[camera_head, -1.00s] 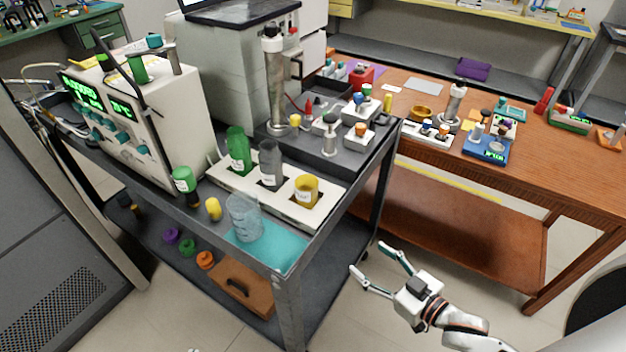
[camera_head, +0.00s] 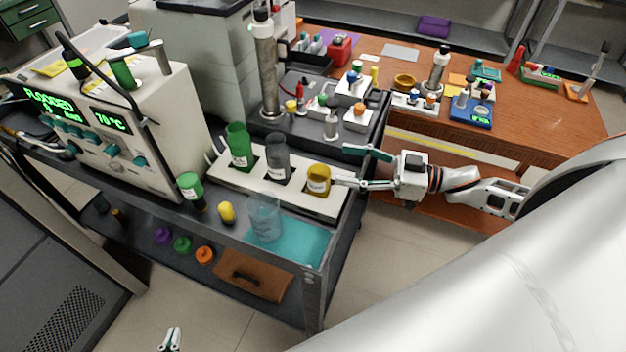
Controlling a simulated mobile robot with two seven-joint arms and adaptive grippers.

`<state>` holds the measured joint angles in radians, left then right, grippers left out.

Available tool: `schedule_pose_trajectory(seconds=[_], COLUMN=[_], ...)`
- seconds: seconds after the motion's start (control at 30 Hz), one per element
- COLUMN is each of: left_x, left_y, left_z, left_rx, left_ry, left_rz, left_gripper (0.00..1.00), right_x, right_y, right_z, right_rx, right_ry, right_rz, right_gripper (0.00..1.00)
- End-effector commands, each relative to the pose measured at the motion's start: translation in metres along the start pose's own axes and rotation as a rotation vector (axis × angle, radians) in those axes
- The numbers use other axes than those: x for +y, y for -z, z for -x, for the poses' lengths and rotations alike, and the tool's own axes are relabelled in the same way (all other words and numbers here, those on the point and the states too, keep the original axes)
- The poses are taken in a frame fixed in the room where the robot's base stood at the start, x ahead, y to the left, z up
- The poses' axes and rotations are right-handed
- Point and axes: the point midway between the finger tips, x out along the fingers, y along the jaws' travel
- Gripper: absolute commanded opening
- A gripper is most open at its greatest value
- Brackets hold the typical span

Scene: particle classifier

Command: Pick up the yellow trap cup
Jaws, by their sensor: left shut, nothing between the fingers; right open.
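The yellow trap cup (camera_head: 318,182) stands upright in the right-hand slot of a white rack (camera_head: 335,206) on the cart's top. It carries a pale label. A green cup (camera_head: 239,148) and a grey cup (camera_head: 277,160) stand in the same rack to its left. My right gripper (camera_head: 340,164) is open and comes in from the right. Its lower fingertip is close to the cup's right side; I cannot tell whether they touch. Its upper finger is above and right of the cup. My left gripper (camera_head: 171,338) is shut and empty, low at the bottom edge, far from the cup.
A clear beaker (camera_head: 264,217) stands on a teal mat (camera_head: 300,243) in front of the rack. A green-capped bottle (camera_head: 190,190) and a small yellow object (camera_head: 227,212) are left of it. A metal cylinder (camera_head: 266,70) and small parts stand behind. A wooden table (camera_head: 540,120) is at right.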

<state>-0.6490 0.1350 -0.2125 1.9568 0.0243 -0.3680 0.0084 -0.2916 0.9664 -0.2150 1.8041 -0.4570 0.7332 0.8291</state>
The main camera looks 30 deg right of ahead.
Motion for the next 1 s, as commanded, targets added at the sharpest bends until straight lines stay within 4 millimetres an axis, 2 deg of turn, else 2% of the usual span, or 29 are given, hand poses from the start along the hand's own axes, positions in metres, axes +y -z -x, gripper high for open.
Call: schedule_pose_trajectory(seconds=[0.2,0.37,0.63,0.9,1.0], left_x=[0.003,0.002,0.0,-0.002,-0.002], left_y=[-0.007,-0.009,-0.003,0.002,0.003], left_z=[-0.004,-0.005,-0.004,-0.001,0.0], left_rx=[0.0,0.002,0.007,0.008,0.008], left_ry=[-0.003,-0.002,0.0,0.001,0.001], left_rz=[0.001,0.0,-0.003,-0.004,-0.004], left_gripper=[0.0,0.0,0.0,0.0,0.0], right_x=[0.0,0.0,0.0,0.0,0.0], right_y=[-0.045,-0.069,-0.065,-0.064,-0.064], right_z=[-0.001,-0.001,-0.021,-0.063,-0.072], right_rx=[0.002,0.001,0.003,0.004,0.002], right_ry=[-0.004,-0.003,-0.001,-0.001,-0.002], right_rz=[-0.003,-0.002,0.001,0.001,0.002], right_gripper=[0.61,0.61,0.61,0.61,0.61])
